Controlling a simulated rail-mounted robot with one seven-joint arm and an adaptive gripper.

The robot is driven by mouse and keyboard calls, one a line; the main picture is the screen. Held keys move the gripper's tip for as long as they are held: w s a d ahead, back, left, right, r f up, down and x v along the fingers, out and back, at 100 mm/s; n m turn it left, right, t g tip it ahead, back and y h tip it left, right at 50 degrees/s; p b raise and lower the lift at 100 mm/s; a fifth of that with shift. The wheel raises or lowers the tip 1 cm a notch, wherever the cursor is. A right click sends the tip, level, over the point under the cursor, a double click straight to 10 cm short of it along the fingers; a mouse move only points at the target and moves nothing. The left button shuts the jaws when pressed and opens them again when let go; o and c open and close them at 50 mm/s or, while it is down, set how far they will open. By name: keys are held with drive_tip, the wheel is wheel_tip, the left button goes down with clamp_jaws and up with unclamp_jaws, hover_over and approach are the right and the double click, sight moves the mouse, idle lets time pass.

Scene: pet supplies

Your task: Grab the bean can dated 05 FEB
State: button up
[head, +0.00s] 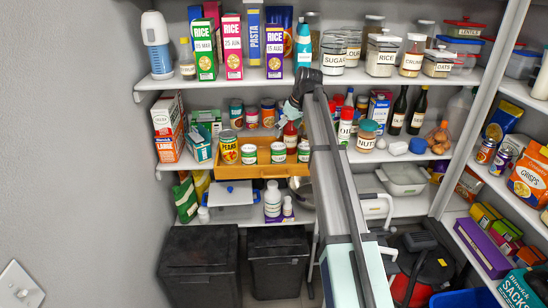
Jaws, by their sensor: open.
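Three small green-and-white cans stand in a row at the front of a wooden tray (262,170) on the middle shelf: a left one (249,154), a middle one (278,153) and a right one (304,152). Their print is too small to read, so I cannot tell which, if any, is the bean can dated 05 FEB.
A yellow pears can (229,147) stands left of the small cans. Several taller cans (252,116) stand behind. The upper shelf (200,78), with rice boxes (232,46) and jars, hangs above. A jar labelled nut (367,136) stands right of my arm.

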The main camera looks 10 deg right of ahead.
sight(279, 148)
drive_tip(key=p+x, duration=0.2)
drive_tip(key=x, duration=0.8)
drive_tip(key=shift+w, duration=0.1)
drive_tip(key=shift+w+f+p, duration=0.35)
drive_tip(key=shift+f+p, duration=0.15)
drive_tip(key=shift+f, duration=0.2)
drive_tip(key=shift+p+x, duration=0.6)
drive_tip(key=shift+x, duration=1.35)
drive_tip(key=shift+d, duration=0.2)
drive_tip(key=c, duration=1.5)
